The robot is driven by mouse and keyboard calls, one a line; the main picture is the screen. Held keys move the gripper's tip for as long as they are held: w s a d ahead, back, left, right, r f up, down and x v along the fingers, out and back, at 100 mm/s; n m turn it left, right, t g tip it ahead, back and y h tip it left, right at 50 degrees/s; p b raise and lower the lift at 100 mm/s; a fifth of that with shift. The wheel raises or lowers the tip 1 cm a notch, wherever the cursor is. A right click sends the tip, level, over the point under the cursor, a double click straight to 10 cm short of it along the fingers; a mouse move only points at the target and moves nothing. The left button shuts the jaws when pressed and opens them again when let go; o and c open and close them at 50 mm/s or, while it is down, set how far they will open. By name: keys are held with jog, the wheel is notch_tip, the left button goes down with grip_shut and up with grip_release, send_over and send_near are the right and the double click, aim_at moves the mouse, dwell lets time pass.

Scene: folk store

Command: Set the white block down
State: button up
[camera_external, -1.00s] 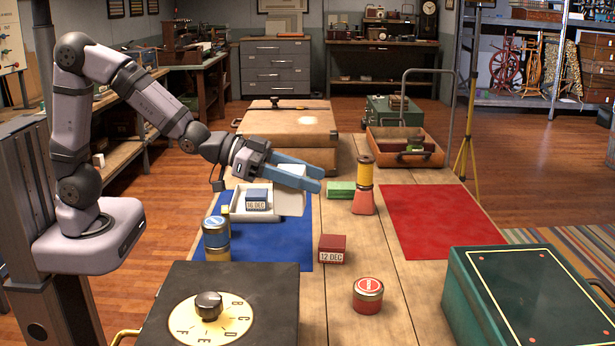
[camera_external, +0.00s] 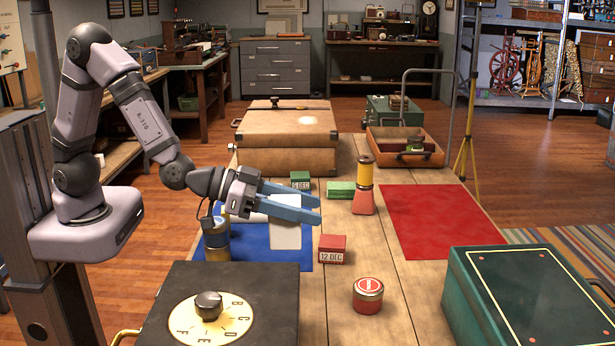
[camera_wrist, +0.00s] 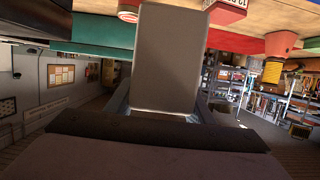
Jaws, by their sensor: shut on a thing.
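The white block (camera_external: 287,236) hangs upright from my gripper (camera_external: 300,208), between its blue fingers, over the right part of the blue mat (camera_external: 245,258). I cannot tell whether its lower edge touches the mat. In the wrist view the block (camera_wrist: 168,60) is a shaded grey slab that fills the middle, with my gripper (camera_wrist: 165,108) shut on it. The white tray (camera_external: 255,217) is mostly hidden behind my gripper.
A red block marked 12 DEC (camera_external: 332,249) stands just right of the white block. The red mat (camera_external: 430,215) is clear.

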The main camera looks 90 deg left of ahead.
aim_at(273, 239)
jog(key=shift+f, duration=4.75)
jog(key=shift+f+b, duration=0.15)
jog(key=shift+b, duration=0.2)
jog(key=o, duration=1)
jog(key=p+v, duration=0.1)
jog(key=v, duration=0.3)
jog(key=p+v, duration=0.1)
jog(key=v, duration=0.1)
jog(key=shift+s+r+p, duration=0.15)
jog(key=shift+r+p, duration=0.15)
jog(key=shift+r, duration=0.1)
jog(key=shift+p, duration=1)
jog(key=shift+s+r+p, duration=0.1)
jog(key=shift+s+p, duration=0.05)
jog(key=shift+p, duration=0.45)
